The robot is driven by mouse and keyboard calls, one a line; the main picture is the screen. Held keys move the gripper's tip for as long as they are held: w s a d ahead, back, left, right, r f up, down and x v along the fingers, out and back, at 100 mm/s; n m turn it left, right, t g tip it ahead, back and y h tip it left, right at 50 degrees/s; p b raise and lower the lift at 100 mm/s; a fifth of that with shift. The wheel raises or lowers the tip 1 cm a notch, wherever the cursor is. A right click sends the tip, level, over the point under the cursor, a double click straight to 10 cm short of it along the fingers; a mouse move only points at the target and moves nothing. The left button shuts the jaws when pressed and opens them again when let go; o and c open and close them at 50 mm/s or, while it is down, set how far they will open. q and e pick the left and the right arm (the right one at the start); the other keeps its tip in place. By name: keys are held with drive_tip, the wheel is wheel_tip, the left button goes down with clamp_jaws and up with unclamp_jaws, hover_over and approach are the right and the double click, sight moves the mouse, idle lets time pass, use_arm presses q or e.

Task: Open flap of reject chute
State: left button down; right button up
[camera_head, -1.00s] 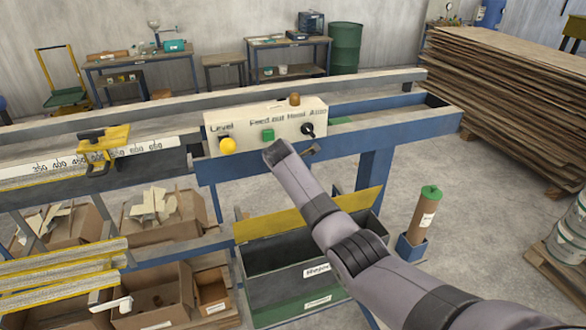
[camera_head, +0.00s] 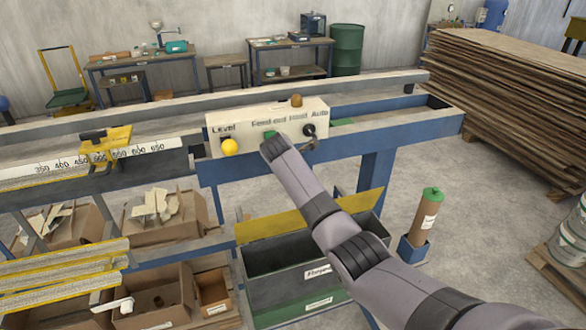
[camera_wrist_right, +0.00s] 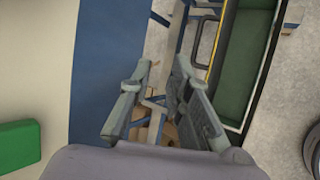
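A dark green bin (camera_head: 283,290) stands under the bench in the head view, with labels too blurred to read surely. I take it for the reject chute. A yellow flap (camera_head: 285,222) stands tilted up along its rear edge, and the top shows open. My arm covers part of the flap's middle. In the right wrist view the bin's green inside (camera_wrist_right: 245,60) shows at upper right. My right gripper (camera_wrist_right: 162,68) is open and empty there, with a gap between its fingers. In the head view its fingers are hidden behind my wrist, near the control panel. My left gripper is out of view.
The control panel (camera_head: 240,127) has a yellow knob (camera_head: 229,147), a green button (camera_head: 270,134) and a black switch (camera_head: 309,131). A blue bench rail (camera_head: 350,146) runs below it. Cardboard boxes (camera_head: 150,297) stand left of the bin, and a brown tube (camera_head: 424,216) stands right.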

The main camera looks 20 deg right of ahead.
drive_tip(key=v, duration=1.2)
